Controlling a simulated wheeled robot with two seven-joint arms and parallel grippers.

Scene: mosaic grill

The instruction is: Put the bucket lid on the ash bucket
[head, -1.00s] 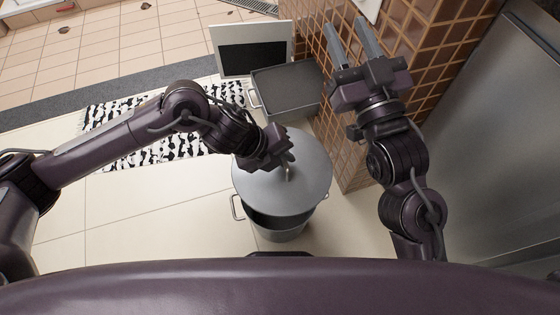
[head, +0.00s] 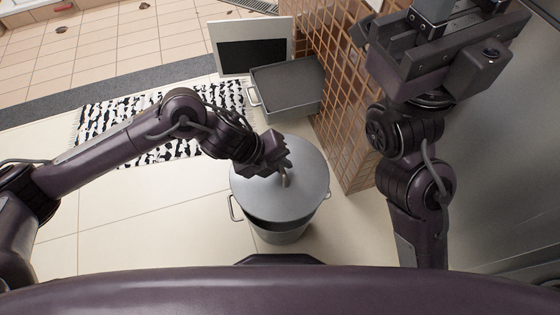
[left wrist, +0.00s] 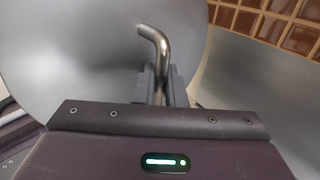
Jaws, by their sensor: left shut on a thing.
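The bucket lid (head: 307,188) is a round grey metal disc with a bent metal handle (left wrist: 157,45). The ash bucket (head: 277,233) is a grey metal pail with a side handle, standing on the floor under the lid. The lid covers most of the bucket's mouth from above, with a dark gap along the near side. I cannot tell whether the lid touches the rim. My left gripper (head: 284,172) is shut on the lid's handle, as the left wrist view (left wrist: 161,86) shows. My right gripper is raised at the upper right, its fingers running out of the picture.
A brown tiled wall (head: 343,130) stands just right of the bucket, with a grey metal surface further right. A black-and-white rug (head: 150,120) lies left.

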